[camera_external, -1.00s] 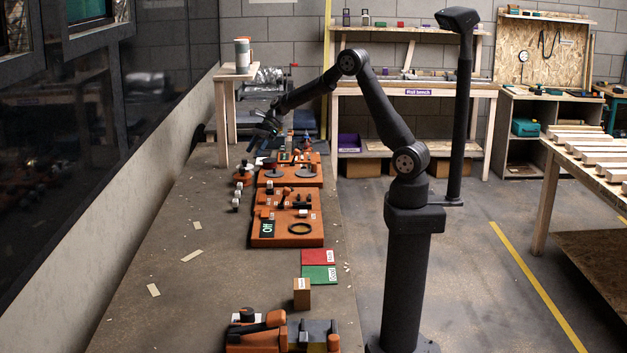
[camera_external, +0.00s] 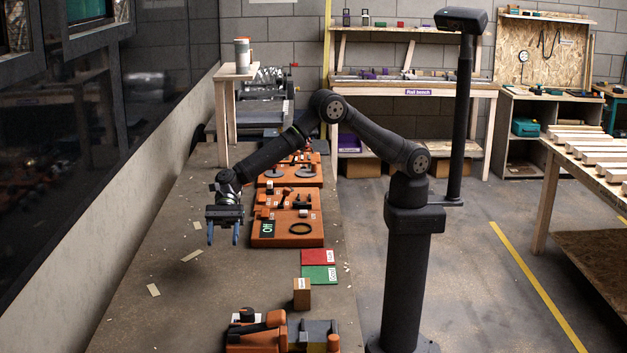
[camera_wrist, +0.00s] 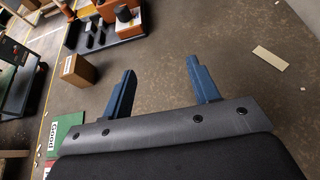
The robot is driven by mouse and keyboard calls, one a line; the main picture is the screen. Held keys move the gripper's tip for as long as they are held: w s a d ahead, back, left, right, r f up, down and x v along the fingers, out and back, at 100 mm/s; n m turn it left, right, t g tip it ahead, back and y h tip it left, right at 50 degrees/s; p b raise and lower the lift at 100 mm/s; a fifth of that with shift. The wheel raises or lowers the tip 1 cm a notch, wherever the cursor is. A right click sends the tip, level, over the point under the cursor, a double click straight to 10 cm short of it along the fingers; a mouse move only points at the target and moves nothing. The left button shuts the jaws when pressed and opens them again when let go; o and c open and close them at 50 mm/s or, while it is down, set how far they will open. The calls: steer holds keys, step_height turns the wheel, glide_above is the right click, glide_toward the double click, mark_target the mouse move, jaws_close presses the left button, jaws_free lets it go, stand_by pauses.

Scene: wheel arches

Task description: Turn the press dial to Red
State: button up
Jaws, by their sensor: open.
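My gripper (camera_external: 223,240) is open and empty, fingers pointing down above the bench, left of the orange panels. Its two blue fingers stand apart in the wrist view (camera_wrist: 160,66), with only bare bench between them. An orange and grey machine (camera_external: 268,338) sits at the near end of the bench, with a dark round knob (camera_external: 245,316) at its back left. The machine also shows at the top of the wrist view (camera_wrist: 118,32), apart from the fingers. I cannot tell for certain which part is the press dial, and no Red mark is readable.
Orange panels (camera_external: 287,240) with small fittings line the bench's right side. A red card (camera_external: 318,257), a green card (camera_external: 318,274) and a brown block (camera_external: 302,294) lie between them and the machine. The left bench surface (camera_external: 180,290) is mostly clear, with a few pale strips.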

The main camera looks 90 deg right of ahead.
steer(key=s+a+n+g, duration=0.2)
steer(key=s+a, duration=0.5)
steer(key=a, duration=0.4)
glide_toward(247, 310)
steer(key=shift+y, duration=0.3)
steer(key=x, duration=0.7)
steer(key=f+x, duration=0.1)
steer(key=x, duration=0.2)
steer(key=shift+d+f, duration=0.1)
steer(key=shift+f, duration=0.1)
steer(key=c, duration=1)
